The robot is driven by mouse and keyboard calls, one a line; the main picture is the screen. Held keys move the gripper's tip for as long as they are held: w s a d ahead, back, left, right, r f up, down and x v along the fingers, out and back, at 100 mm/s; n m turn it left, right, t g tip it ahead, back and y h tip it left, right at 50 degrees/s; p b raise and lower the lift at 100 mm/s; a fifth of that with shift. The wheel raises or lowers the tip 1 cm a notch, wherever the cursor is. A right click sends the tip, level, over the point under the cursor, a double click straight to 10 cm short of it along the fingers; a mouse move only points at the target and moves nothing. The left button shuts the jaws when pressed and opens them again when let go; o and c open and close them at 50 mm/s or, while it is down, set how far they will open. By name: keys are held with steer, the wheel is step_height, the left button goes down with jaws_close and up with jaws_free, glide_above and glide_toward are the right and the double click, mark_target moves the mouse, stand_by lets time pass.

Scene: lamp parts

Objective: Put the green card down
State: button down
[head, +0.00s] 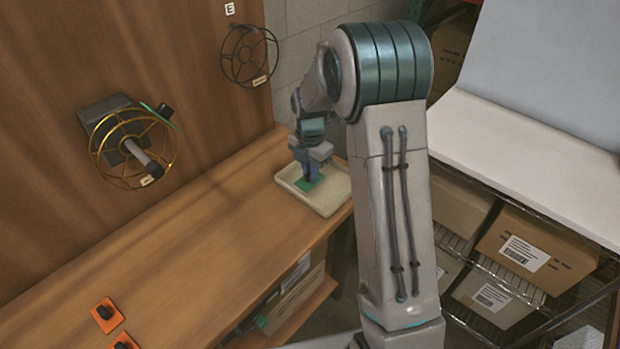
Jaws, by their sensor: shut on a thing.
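A green card (308,184) is under my gripper (311,175), over the cream tray (327,197) at the far end of the wooden bench. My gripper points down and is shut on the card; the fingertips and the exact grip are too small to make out. The card is at or just above the tray floor; I cannot tell whether it touches.
The yellow wire cage (101,160) and a black wire cage (226,58) are on the panel. Orange cards (112,322) with black blocks lie at the bench's near left. The middle of the bench (190,250) is clear. A white table (520,150) with boxes below stands right.

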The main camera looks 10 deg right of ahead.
steer(key=shift+f+p, duration=0.3)
steer(key=shift+f, duration=1.7)
steer(key=shift+f, duration=0.1)
steer(key=c, duration=1.4)
jaws_free()
steer(key=shift+c, duration=0.2)
